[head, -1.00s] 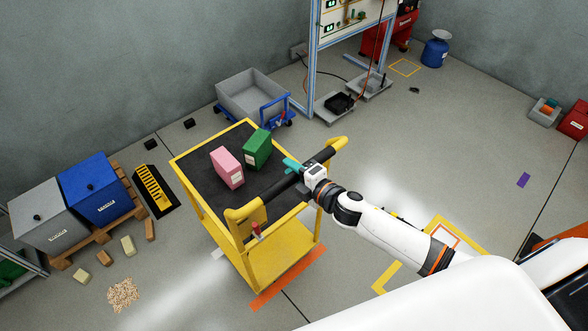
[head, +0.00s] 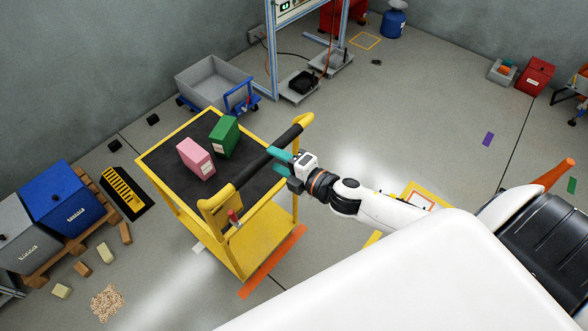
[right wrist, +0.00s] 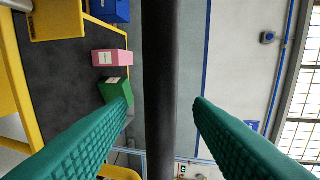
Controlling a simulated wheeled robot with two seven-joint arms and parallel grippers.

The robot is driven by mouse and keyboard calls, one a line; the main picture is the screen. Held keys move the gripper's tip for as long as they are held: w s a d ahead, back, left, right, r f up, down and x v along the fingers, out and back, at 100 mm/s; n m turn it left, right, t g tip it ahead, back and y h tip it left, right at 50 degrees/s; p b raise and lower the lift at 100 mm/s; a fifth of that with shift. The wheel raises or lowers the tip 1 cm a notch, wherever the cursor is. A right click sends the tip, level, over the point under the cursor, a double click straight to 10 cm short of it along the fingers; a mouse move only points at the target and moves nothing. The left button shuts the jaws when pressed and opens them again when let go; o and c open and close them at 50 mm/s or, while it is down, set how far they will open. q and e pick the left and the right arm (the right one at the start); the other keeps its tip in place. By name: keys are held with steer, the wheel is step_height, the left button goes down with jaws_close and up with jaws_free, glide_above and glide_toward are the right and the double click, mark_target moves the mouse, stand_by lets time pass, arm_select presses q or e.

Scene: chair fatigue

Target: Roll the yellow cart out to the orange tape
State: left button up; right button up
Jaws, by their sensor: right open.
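The yellow cart (head: 262,242) stands upright on the floor, with a black top mat and a dark handle bar (head: 249,172) on its near side. A pink box (head: 196,160) and a green box (head: 223,137) stand on top. The orange tape (head: 272,262) lies on the floor just by the cart's near lower edge. My right gripper (head: 281,161) is open at the handle bar. In the right wrist view the bar (right wrist: 160,90) runs between the two green fingers, with a gap on each side; its depth between them is unclear. My left gripper is out of view.
A grey bin on a blue trolley (head: 216,82) stands behind the cart. Blue and grey bins on a pallet (head: 88,217), wood blocks and spilled pellets (head: 107,302) are at left. A black chair (head: 548,240) is at right. Floor right of the cart is mostly clear.

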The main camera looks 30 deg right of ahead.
steer(key=b+v, duration=0.1)
steer(key=v, duration=0.4)
steer(key=shift+s+d, duration=0.1)
steer(key=shift+s, duration=0.2)
